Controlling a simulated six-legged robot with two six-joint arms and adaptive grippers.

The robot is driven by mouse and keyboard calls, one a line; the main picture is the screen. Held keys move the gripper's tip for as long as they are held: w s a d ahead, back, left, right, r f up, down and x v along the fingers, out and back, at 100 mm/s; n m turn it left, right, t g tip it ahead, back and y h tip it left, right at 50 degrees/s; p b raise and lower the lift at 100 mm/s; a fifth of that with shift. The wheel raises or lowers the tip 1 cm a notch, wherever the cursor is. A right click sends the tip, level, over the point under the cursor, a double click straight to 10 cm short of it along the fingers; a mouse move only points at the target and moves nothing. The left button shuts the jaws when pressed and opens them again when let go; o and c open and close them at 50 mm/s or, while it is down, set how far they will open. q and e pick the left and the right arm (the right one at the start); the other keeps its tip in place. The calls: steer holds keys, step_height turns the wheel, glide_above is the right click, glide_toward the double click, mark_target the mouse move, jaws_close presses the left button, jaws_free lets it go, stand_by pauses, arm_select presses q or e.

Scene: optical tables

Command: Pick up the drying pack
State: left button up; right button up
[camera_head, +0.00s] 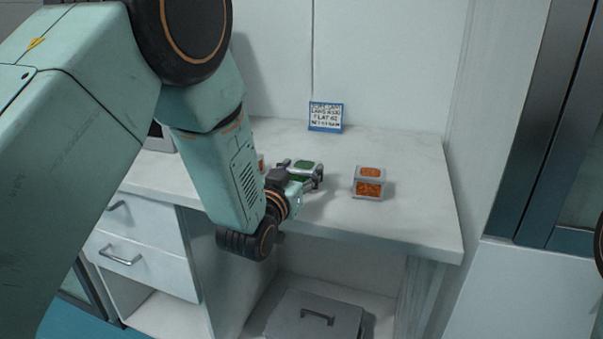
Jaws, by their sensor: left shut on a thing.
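A small pale pack with green faces (304,165) is at the desk's front half, in the head view. My left gripper (303,174) reaches it from the left and is shut on it, with a finger on either side. The fingers hide part of the pack, and I cannot tell whether it touches the desk. A similar pale pack with orange faces (369,182) stands upright to the right, apart from the gripper. A sliver of another orange-marked thing (261,163) shows behind my left gripper, mostly hidden. I cannot read any label on the packs. My right gripper is not in view.
A blue-edged sign (326,117) stands near the wall. Drawers (139,255) are at the left below the top. A grey lidded box (315,318) sits underneath. A dark-framed cabinet (545,130) stands right.

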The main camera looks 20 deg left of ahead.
arm_select(q)
steer(key=shift+s+r, duration=0.1)
steer(key=shift+r, duration=0.05)
steer(key=s+a+p, duration=0.1)
steer(key=s+p, duration=0.6)
steer(key=s, duration=1.1)
step_height(320, 180, down, 7)
steer(key=d+y, duration=0.1)
steer(key=d, duration=0.1)
steer(key=shift+w+n, duration=0.3)
steer(key=shift+n, duration=0.1)
steer(key=shift+a, duration=0.1)
